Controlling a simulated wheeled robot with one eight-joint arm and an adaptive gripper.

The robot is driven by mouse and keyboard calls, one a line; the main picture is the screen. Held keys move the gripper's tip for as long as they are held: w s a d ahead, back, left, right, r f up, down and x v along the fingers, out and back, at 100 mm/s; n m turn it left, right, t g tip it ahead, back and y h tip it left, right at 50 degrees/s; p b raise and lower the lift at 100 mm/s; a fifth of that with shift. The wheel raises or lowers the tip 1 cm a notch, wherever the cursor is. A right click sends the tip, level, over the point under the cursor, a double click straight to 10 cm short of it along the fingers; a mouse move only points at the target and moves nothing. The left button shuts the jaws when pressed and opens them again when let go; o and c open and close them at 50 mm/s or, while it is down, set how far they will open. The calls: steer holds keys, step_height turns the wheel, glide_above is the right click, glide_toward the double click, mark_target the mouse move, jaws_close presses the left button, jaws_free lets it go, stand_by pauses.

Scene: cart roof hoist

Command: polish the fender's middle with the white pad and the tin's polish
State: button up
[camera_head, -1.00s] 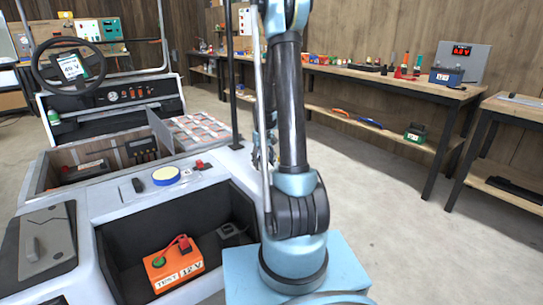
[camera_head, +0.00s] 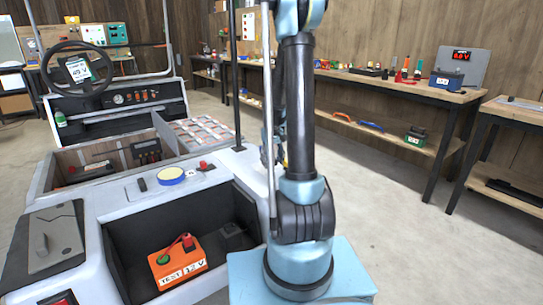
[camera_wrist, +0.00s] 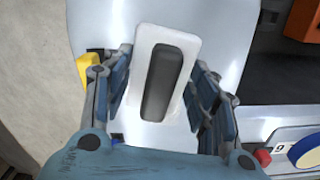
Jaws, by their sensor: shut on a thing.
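The white pad (camera_wrist: 188,50) with a dark grip on its back lies between my gripper's fingers (camera_wrist: 162,88) in the wrist view. My gripper is shut on it. Below it is a pale, glossy panel (camera_wrist: 215,30), which looks like the fender. I cannot tell whether the pad touches it. In the head view my arm mostly hides the gripper, and the pad does not show. The round tin (camera_head: 171,175), yellow on top with a blue side, stands on the cart's pale ledge. Its edge also shows at lower right in the wrist view (camera_wrist: 308,150).
A red knob (camera_head: 204,165) and a dark block (camera_head: 142,184) are near the tin. An orange test battery (camera_head: 178,264) sits in the open bay. A dark post (camera_head: 235,90) rises beside my arm. A yellow thing (camera_wrist: 88,66) is left of the fingers. Floor right of my arm is clear.

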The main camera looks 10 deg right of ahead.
mark_target(272, 157)
steer(key=shift+r, duration=1.7)
